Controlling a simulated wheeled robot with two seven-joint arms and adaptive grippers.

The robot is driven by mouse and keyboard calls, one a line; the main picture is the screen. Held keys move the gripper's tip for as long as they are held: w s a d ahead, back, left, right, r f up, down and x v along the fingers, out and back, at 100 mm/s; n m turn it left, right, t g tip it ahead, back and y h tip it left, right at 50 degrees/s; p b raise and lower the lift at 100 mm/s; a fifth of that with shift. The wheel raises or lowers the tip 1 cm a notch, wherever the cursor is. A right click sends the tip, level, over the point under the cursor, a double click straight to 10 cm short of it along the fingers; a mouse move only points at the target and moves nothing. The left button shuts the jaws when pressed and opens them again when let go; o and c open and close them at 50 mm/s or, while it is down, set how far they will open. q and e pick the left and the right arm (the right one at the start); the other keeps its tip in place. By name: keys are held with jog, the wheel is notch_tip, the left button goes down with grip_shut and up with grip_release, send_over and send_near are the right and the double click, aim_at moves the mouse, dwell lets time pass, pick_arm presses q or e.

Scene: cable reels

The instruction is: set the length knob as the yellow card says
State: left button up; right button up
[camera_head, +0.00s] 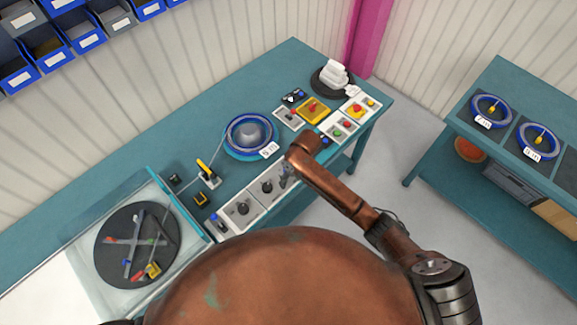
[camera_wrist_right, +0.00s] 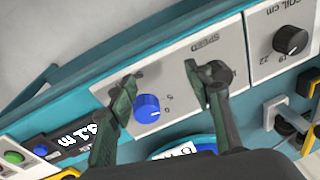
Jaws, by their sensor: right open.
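My right gripper (camera_head: 287,172) is open over the front control panel. In the right wrist view its two fingers (camera_wrist_right: 168,88) stand either side of a blue knob (camera_wrist_right: 147,108) on a plate marked SPEED; I cannot tell if they touch it. A black knob (camera_wrist_right: 290,40) on the plate marked COIL cm is to the right; it also shows in the head view (camera_head: 267,187). Another dark knob (camera_head: 243,208) is further left on the panel; its label is too small to read. My left gripper is out of view.
A lit display (camera_wrist_right: 77,140) and a green button (camera_wrist_right: 14,157) sit left of the SPEED plate. A blue reel (camera_head: 250,135) lies behind the panel. A dark turntable (camera_head: 137,245) with tools is at left. A second bench (camera_head: 520,90) holds two reels at right.

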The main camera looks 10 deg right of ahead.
jog(key=w+r, duration=0.2)
jog(key=w+r+h, duration=0.1)
jog(key=w, duration=0.1)
jog(key=w+r+h, duration=0.1)
jog(key=w+r, duration=0.1)
jog(key=w, duration=0.1)
jog(key=shift+r+g, duration=0.3)
jog(key=shift+f, duration=3.85)
jog(key=shift+c, duration=0.4)
jog(key=c, duration=1.1)
